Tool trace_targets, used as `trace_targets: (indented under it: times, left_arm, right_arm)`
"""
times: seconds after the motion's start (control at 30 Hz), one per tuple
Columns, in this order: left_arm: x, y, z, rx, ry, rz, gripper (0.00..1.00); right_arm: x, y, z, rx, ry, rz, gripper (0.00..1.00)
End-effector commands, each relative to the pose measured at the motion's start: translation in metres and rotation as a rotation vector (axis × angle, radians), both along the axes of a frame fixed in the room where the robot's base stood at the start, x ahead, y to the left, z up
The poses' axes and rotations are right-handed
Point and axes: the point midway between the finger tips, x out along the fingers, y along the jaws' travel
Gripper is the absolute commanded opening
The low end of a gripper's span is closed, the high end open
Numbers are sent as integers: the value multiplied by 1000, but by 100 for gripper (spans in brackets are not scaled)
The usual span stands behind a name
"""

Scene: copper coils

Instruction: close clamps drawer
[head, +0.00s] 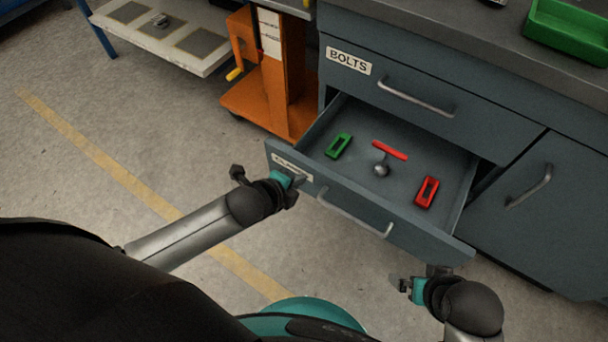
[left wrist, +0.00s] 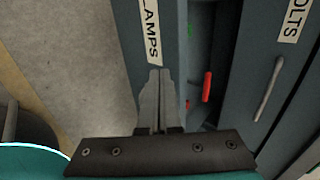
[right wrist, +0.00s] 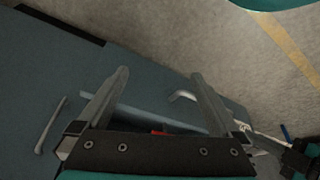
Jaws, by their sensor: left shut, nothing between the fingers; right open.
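The clamps drawer (head: 420,240) stands pulled out of the grey cabinet, with its label partly covered by my left gripper (head: 300,181) in the head view. Inside lie a green clamp (head: 338,146), a red clamp (head: 427,192) and a red-barred piece with a grey knob (head: 381,169). The left gripper is shut and empty at the left part of the drawer front; in the left wrist view its fingertips (left wrist: 156,76) point at the front below the label (left wrist: 151,30). Contact cannot be told. My right gripper (head: 399,284) is open and empty, near the drawer's right front corner.
The bolts drawer (head: 440,110) above is shut. A cabinet door (head: 550,210) with a handle is at the right. An orange cart (head: 275,90) stands left of the cabinet. A green bin (head: 570,35) is on the worktop. The floor before the drawer is clear.

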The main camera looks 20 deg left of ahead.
Motion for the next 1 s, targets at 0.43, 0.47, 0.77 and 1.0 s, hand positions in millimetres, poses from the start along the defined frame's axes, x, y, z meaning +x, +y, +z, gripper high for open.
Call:
trace_targets:
  times: [0.43, 0.47, 0.77, 1.0]
  left_arm:
    - [23, -7, -1, -1, 2, 0, 0]
    - [23, -7, 0, -2, 2, -1, 0]
    - [24, -7, 0, 0, 2, -1, 0]
    - [32, -9, 0, -1, 1, 0, 0]
  right_arm:
    - [1, 0, 26, 4, -37, -1, 100]
    - [1, 0, 26, 4, -37, -1, 100]
    - [1, 0, 27, 4, -37, -2, 100]
    - [0, 0, 27, 4, -36, -2, 100]
